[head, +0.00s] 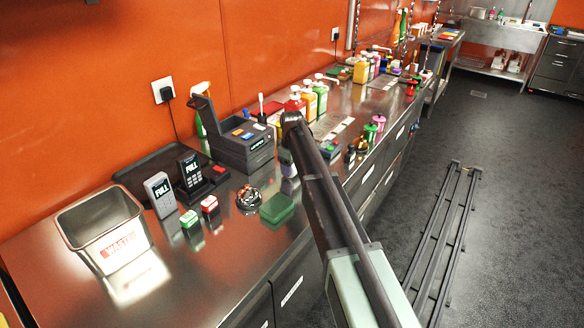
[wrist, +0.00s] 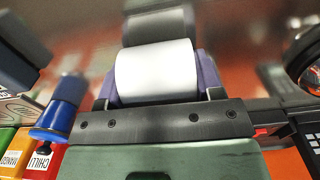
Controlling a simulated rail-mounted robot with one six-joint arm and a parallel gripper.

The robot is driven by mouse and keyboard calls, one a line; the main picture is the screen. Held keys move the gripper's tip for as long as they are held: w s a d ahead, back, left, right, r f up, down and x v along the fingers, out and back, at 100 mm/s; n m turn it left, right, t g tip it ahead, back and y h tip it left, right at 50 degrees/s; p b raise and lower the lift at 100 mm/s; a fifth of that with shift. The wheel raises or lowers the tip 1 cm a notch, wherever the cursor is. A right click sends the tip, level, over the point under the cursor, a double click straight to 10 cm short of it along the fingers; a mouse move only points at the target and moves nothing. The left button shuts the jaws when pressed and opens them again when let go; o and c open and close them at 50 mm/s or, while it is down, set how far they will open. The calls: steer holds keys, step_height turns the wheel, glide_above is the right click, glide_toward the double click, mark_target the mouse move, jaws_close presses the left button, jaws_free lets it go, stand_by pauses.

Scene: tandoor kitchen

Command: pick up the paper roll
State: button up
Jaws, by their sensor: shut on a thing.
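The paper roll (wrist: 155,72) is a white cylinder in the middle of the wrist view. My gripper (wrist: 153,85) is shut on it, with a purple finger pad at each end of the roll. In the head view my gripper (head: 288,170) is partly hidden behind my arm, above the steel counter (head: 235,255) just right of the dark receipt printer (head: 243,145). The roll cannot be made out in the head view. Whether it touches anything beneath it cannot be told.
A waste bin (head: 103,235), card terminals (head: 160,194), a round metal ashtray-like dish (head: 249,198) and a green block (head: 277,208) stand on the counter. Sauce bottles (head: 308,103) stand behind my arm.

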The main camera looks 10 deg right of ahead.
step_height(320, 180, up, 20)
steer(key=p, duration=2)
